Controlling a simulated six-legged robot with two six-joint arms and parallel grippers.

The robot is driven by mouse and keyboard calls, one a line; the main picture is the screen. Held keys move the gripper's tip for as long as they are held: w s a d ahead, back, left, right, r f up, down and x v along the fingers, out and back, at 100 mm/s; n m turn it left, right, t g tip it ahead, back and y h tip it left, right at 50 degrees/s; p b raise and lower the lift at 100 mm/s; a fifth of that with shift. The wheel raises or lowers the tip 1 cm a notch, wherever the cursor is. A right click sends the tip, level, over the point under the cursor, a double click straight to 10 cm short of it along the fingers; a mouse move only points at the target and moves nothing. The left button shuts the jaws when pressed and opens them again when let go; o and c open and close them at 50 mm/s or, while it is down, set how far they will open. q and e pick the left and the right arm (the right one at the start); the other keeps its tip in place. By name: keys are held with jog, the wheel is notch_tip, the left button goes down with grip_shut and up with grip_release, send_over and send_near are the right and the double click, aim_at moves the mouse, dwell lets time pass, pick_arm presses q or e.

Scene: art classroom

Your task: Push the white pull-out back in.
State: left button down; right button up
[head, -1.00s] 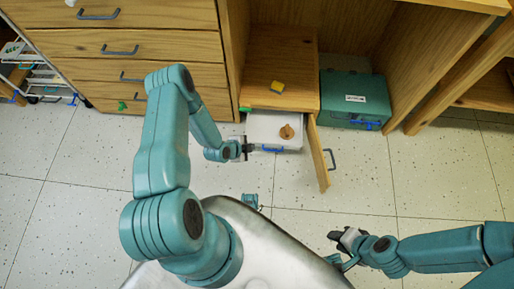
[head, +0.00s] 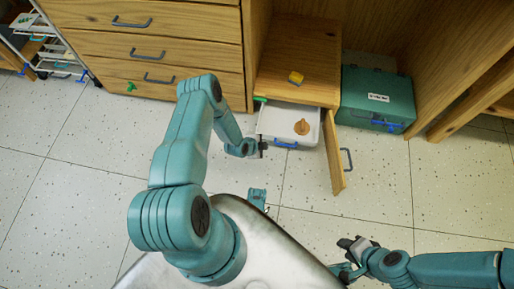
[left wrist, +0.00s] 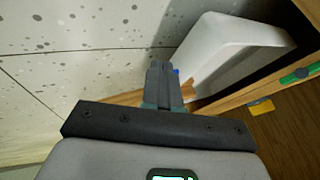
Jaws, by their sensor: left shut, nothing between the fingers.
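The white pull-out (head: 275,122) sticks out from the low wooden cabinet at floor level, with a blue handle (head: 286,145) on its front. A brown knobbed lid-like piece (head: 302,128) lies on it. My left gripper (head: 263,148) is shut and empty, at the front left corner of the pull-out, left of the handle. In the left wrist view its shut fingers (left wrist: 160,80) point toward the white pull-out (left wrist: 232,45); I cannot tell whether they touch it. My right gripper (head: 350,256) is over the floor at the lower right, away from the pull-out; its jaw opening is unclear.
An open wooden door (head: 334,155) stands right of the pull-out. A yellow block (head: 296,78) lies on the cabinet top (head: 300,50). A teal box (head: 378,97) stands to the right. Wooden drawers (head: 150,45) and a white cart (head: 50,40) are left. The tiled floor in front is clear.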

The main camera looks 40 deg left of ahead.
pick_arm(q)
jog(key=w+a, duration=0.1)
jog(key=w+a+b, duration=0.1)
jog(key=w, duration=0.1)
jog(key=shift+r, duration=0.2)
dwell(0.3)
